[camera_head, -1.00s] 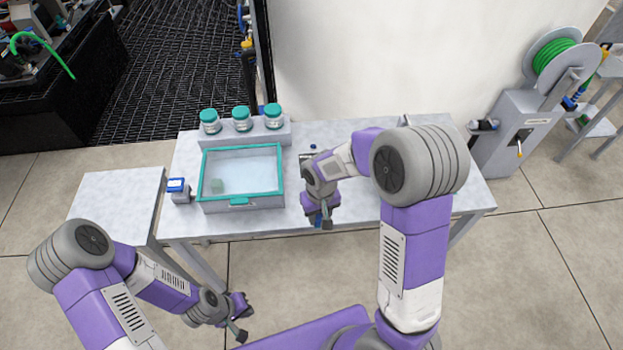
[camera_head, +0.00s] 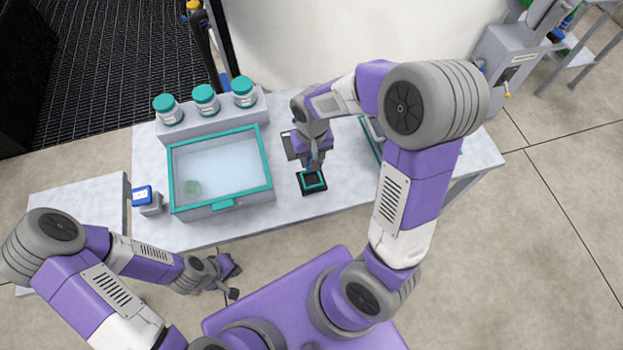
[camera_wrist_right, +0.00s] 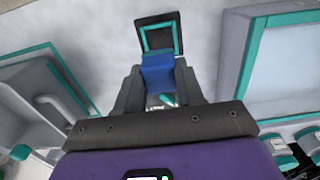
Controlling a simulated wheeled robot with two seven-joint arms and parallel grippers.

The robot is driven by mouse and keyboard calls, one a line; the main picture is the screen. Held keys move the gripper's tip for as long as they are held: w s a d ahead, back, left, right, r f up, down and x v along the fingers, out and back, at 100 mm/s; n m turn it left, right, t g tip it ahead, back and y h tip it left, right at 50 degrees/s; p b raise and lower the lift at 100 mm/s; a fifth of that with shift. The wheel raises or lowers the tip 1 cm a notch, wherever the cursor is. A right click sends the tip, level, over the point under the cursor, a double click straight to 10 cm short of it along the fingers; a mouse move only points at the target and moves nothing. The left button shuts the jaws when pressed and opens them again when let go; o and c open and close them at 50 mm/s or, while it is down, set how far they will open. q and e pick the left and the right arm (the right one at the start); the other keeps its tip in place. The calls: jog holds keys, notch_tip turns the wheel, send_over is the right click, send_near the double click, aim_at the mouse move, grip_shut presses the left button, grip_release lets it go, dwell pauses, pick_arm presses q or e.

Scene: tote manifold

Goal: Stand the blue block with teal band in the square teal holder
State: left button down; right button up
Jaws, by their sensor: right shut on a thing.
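The square holder (camera_head: 314,188), black with a teal rim, sits near the table's front edge; it also shows in the right wrist view (camera_wrist_right: 161,36). My right gripper (camera_wrist_right: 158,92) is shut on the blue block (camera_wrist_right: 158,72), which projects past the fingertips toward the holder. A bit of teal (camera_wrist_right: 166,100) shows between the fingers. In the head view my right gripper (camera_head: 315,160) is just behind the holder and mostly hides the block. Contact between block and holder cannot be told. My left gripper (camera_head: 236,281) is open and empty, in front of the table.
A teal-rimmed tote (camera_head: 222,206) with a small greenish item stands left of the holder. Several teal-lidded jars (camera_head: 205,99) stand on a raised ledge behind it. A small blue-topped device (camera_head: 144,199) is at the table's left. Another teal-edged item is partly behind my right arm.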

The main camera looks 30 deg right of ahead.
notch_tip(320, 180, down, 9)
jog(key=shift+w+r+b, duration=0.1)
jog(key=shift+r+b, duration=0.1)
jog(key=shift+b, duration=0.9)
jog(key=shift+f, duration=0.2)
jog(key=o, duration=1)
jog(key=shift+o, duration=0.2)
jog(key=shift+r, duration=0.2)
jog(key=shift+r, duration=0.3)
notch_tip(320, 180, up, 12)
jog(key=p, duration=0.3)
jog(key=shift+f+p, duration=0.2)
jog(key=shift+p, duration=0.1)
